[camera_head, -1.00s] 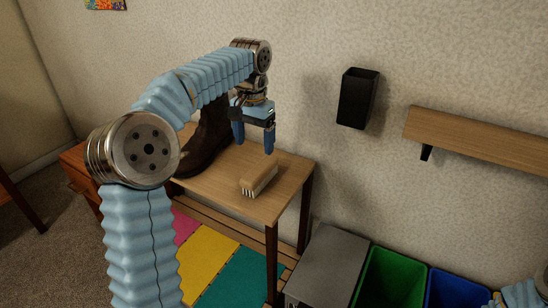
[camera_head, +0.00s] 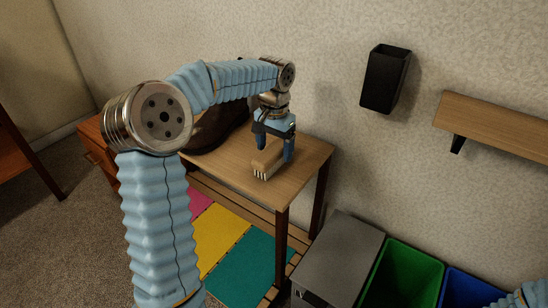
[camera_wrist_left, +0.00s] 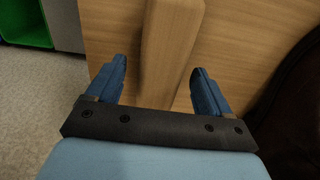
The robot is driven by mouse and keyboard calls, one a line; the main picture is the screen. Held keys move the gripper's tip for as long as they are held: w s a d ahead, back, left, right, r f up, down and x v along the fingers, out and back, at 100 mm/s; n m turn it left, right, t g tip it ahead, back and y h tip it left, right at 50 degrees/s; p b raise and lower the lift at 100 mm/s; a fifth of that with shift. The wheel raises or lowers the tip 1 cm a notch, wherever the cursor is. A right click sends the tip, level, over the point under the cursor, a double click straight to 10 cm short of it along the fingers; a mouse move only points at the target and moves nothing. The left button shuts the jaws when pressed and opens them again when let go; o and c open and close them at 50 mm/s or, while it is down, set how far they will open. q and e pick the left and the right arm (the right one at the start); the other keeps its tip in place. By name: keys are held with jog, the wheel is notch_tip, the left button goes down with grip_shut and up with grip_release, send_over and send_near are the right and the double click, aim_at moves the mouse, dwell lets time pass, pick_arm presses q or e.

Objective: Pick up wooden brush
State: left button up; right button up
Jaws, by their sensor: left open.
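The wooden brush (camera_head: 268,160) lies on the small wooden table, its pale bristles showing at the near end in the head view. In the left wrist view the brush (camera_wrist_left: 168,50) runs up between the blue fingers. My left gripper (camera_head: 275,154) is open right at the brush, with one finger on either side of it; it also shows in the left wrist view (camera_wrist_left: 158,88). Gaps remain between the fingers and the brush. My right gripper is not clearly seen; only part of my right arm shows at the lower right edge of the head view.
A grey box (camera_head: 340,258), a green bin (camera_head: 405,275) and a blue bin (camera_head: 470,288) stand right of the table. A black holder (camera_head: 385,80) and a wooden shelf (camera_head: 490,125) are on the wall.

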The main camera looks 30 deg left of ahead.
pick_arm(q)
notch_tip(320, 180, down, 3)
jog(key=shift+s+r, duration=0.1)
jog(key=shift+r, duration=0.1)
jog(key=c, duration=1.2)
jog(key=shift+r, duration=0.3)
notch_tip(320, 180, up, 2)
jog(key=shift+r, duration=0.15)
jog(key=s+r, duration=0.1)
jog(key=r, duration=0.1)
jog(key=s+r, duration=0.3)
jog(key=shift+s+a+r, duration=0.25)
jog(key=shift+r, duration=0.15)
jog(key=s+r, duration=0.1)
jog(key=s, duration=0.2)
jog(key=s+r, duration=0.2)
jog(key=s, duration=0.1)
jog(key=s+r, duration=0.1)
jog(key=s, duration=0.2)
jog(key=shift+s+a+r+b, duration=0.2)
jog(key=shift+s+a+b, duration=0.05)
jog(key=shift+a+b, duration=0.1)
